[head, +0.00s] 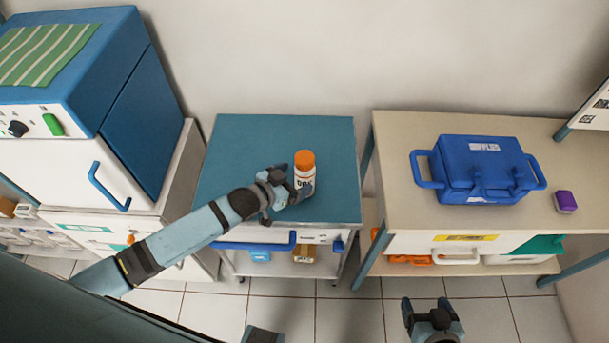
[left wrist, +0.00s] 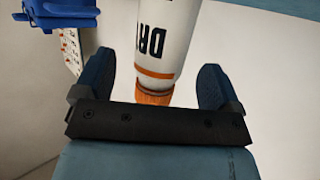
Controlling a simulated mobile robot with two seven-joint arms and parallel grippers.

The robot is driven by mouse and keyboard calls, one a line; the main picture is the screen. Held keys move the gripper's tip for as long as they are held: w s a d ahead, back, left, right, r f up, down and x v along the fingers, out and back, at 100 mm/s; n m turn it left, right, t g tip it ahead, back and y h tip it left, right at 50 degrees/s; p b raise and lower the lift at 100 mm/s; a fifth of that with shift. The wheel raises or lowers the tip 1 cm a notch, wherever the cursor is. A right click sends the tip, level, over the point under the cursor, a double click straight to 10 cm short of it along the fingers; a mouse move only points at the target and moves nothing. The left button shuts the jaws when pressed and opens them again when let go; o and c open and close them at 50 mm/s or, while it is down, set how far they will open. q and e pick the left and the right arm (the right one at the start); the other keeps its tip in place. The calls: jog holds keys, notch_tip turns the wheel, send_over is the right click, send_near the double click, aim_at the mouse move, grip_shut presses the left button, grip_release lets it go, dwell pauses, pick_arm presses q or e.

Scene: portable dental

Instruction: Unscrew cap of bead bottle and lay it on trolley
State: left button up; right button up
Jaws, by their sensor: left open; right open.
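The bead bottle (head: 304,171) is white with dark lettering and an orange cap (head: 304,156). It stands upright on the teal top of the trolley (head: 240,150), with the cap on. A clear gap shows on each side. My right gripper (head: 432,312) is open and empty, low over the floor.
The trolley top is bare left of and behind the bottle. A bench on the right holds a blue case (head: 482,165) and a small purple-topped box (head: 565,202). A blue and white cabinet (head: 80,160) stands at the left. A wall is behind.

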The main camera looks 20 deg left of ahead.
pick_arm(q)
jog(key=x, duration=0.4)
jog(key=shift+w+d+r+p, duration=0.15)
jog(key=shift+w+p, duration=0.15)
jog(key=shift+w, duration=0.1)
jog(key=shift+c, duration=0.2)
jog(key=shift+r, duration=0.1)
jog(key=c, duration=1.2)
jog(key=shift+c, duration=0.2)
jog(key=shift+r, duration=0.1)
notch_tip(320, 180, up, 20)
jog(key=shift+b, duration=0.35)
jog(key=o, duration=0.7)
jog(key=c, duration=0.8)
